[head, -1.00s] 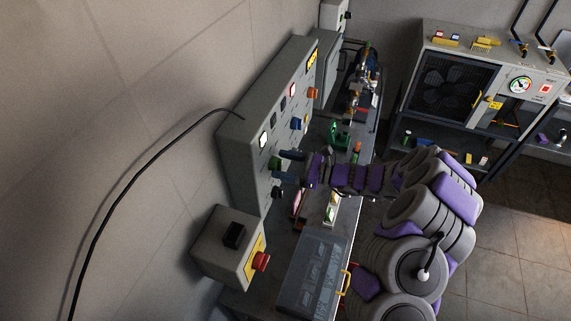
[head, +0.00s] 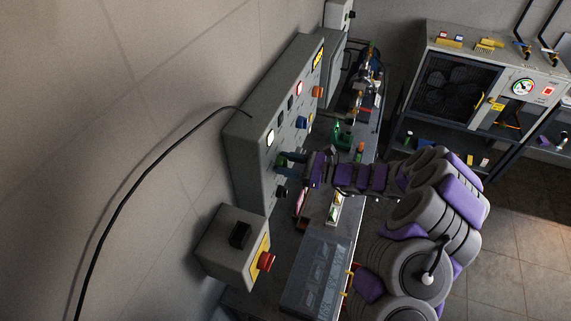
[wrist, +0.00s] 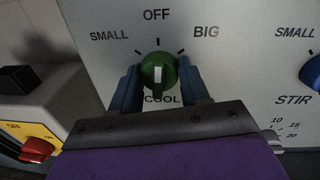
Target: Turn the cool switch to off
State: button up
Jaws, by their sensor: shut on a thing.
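The green cool switch (wrist: 159,73) sits on the grey panel above the word COOL in the wrist view. Its white mark stands upright, toward OFF at the top; SMALL is at upper left and BIG at upper right. My gripper (wrist: 162,84) is shut on the switch, with one blue finger on each side. In the head view, my gripper (head: 288,166) reaches the panel (head: 250,165) from the right, and the green switch (head: 281,162) shows only partly beside the fingers.
A blue stir knob (wrist: 312,72) is to the right. A clear-lidded box (head: 315,275) lies on the bench. A black cable (head: 150,165) hangs along the wall.

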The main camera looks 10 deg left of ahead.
jog(key=shift+d+f+n+b, duration=0.1)
jog(key=shift+d+n+b, duration=0.05)
jog(key=shift+n+b, duration=0.4)
jog(key=shift+d, duration=0.15)
jog(key=o, duration=1)
jog(key=shift+d+r, duration=0.2)
jog(key=shift+d, duration=0.1)
jog(key=shift+o, duration=0.2)
jog(key=shift+a, duration=0.1)
jog(key=s+d, duration=0.1)
jog(key=d, duration=1.6)
jog(key=shift+d, duration=0.15)
jog(key=shift+s+d, duration=0.1)
